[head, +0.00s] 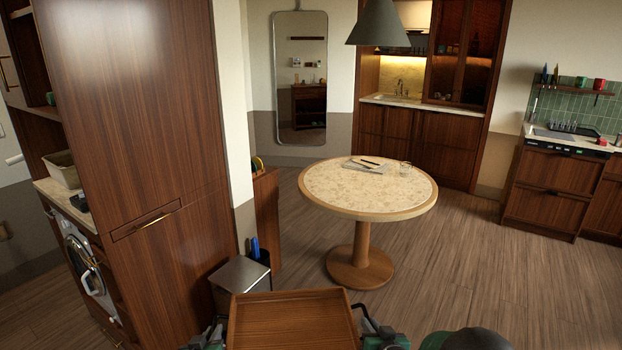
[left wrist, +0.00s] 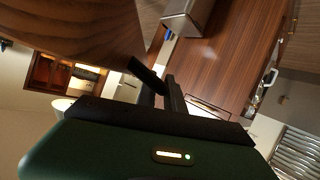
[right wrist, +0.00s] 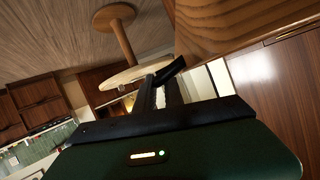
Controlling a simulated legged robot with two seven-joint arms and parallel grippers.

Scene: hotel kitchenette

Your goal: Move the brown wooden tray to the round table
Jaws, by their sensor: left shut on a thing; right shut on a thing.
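The brown wooden tray (head: 290,322) is at the bottom middle of the head view, held in front of me and cut off by the lower edge. My left gripper (head: 219,325) is shut on its left side and my right gripper (head: 364,314) on its right side. The tray's wood also shows beside the fingers in the left wrist view (left wrist: 75,25) and the right wrist view (right wrist: 245,22). The exact finger contact is hard to see. The round table (head: 333,199) stands ahead of the tray, with a pale patterned top and a wooden pedestal.
A metal-topped bin (head: 240,273) stands left of the tray, beside a tall wooden cabinet (head: 145,130). A lamp (head: 379,24) hangs above the table.

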